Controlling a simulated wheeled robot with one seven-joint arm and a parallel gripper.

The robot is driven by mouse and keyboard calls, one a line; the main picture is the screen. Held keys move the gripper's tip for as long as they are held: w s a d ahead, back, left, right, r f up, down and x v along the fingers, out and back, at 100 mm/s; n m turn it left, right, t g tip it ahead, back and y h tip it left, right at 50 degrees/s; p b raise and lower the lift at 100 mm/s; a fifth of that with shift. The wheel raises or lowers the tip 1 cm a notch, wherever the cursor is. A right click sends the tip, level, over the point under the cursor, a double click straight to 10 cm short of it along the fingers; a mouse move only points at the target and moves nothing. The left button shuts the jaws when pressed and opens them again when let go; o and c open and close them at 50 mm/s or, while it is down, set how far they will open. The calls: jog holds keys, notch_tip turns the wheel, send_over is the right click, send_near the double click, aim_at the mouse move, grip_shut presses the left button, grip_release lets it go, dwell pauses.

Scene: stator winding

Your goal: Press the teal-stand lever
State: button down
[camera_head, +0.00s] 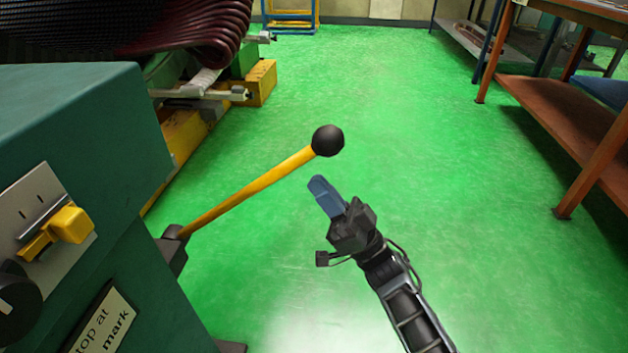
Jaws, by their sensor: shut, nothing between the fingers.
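The teal stand (75,130) fills the left side of the view. Its lever (250,187) is a yellow bar that rises to the right from a dark pivot block (172,248) on the stand's side. The lever ends in a black ball knob (328,141). My gripper (318,184) is shut and empty, with its blue fingertips just below the knob in the picture. A strip of green floor shows between the fingertips and the knob, so they look apart. The depth between them is hard to tell.
The stand's face carries a yellow switch (68,226), a black dial (14,296) and a label (103,325). A dark red wound coil (195,35) on yellow supports is behind. A brown-shelved bench (565,118) stands at right. Green floor (420,120) between is clear.

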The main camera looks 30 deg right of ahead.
jog(key=shift+x, duration=1.3)
jog(key=shift+r, duration=0.1)
jog(key=w+a+r+n+g+h+p, duration=0.3)
jog(key=w+a+r+g+p, duration=0.4)
jog(key=p, duration=2.1)
jog(key=shift+w+a+r, duration=2.45)
jog(key=shift+a+r, duration=1.65)
jog(key=shift+a, duration=0.65)
